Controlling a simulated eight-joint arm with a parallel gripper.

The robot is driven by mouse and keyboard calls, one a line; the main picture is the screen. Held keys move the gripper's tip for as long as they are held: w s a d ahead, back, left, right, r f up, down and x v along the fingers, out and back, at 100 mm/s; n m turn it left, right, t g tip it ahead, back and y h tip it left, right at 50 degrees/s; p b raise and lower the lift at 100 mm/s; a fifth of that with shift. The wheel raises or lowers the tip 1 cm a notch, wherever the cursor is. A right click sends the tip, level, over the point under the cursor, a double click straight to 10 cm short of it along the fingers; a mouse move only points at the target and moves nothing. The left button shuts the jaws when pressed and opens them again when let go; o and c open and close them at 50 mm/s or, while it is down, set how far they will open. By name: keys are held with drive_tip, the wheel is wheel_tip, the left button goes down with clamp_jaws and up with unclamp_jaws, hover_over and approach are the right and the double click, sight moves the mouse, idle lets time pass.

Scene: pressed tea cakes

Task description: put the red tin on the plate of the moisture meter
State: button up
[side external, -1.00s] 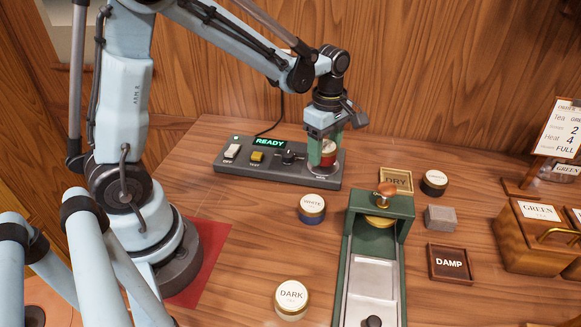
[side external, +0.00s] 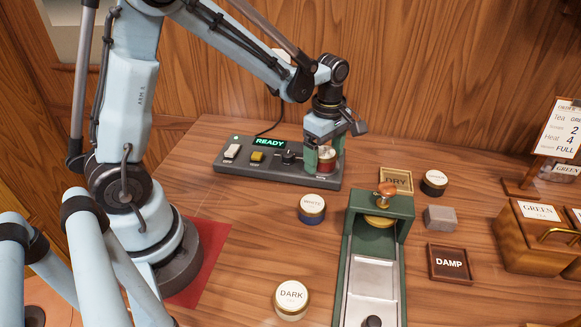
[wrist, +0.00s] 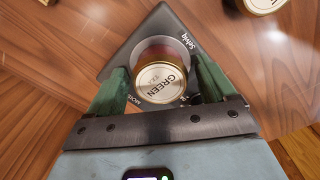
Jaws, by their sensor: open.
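The red tin (side external: 326,164) stands upright on the plate at the right end of the grey moisture meter (side external: 262,168). In the wrist view its pale lid (wrist: 161,83) reads GREEN, and its red side (wrist: 160,52) shows above the lid. My gripper (side external: 324,154) is over the meter's right end, with its green fingers on either side of the tin. In the wrist view the fingers of my gripper (wrist: 162,77) are spread, with gaps to the tin.
A blue WHITE tin (side external: 312,211) stands just in front of the meter. The green press (side external: 398,232) is to the right, with a DARK tin (side external: 291,302) at its left. A DRY tray (side external: 404,175) and black tin (side external: 434,184) lie behind the press.

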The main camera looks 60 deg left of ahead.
wheel_tip(320, 180, up, 12)
drive_tip(key=m+t, duration=0.3)
drive_tip(key=m, duration=0.6)
approach(325, 152)
wheel_tip(325, 152, up, 3)
drive_tip(key=s+d, duration=0.1)
drive_tip(key=s, duration=0.2)
drive_tip(key=s+f+m+t, duration=0.1)
drive_tip(key=m, duration=0.2)
drive_tip(key=s+d+m+t, duration=0.1)
drive_tip(key=s+m, duration=0.1)
drive_tip(key=m, duration=0.2)
drive_tip(key=s+f+m+t, duration=0.1)
drive_tip(key=m+t, duration=0.1)
drive_tip(key=m, duration=0.2)
drive_tip(key=shift+s+d+f, duration=0.15)
drive_tip(key=shift+d+f, duration=0.15)
drive_tip(key=shift+f, duration=0.05)
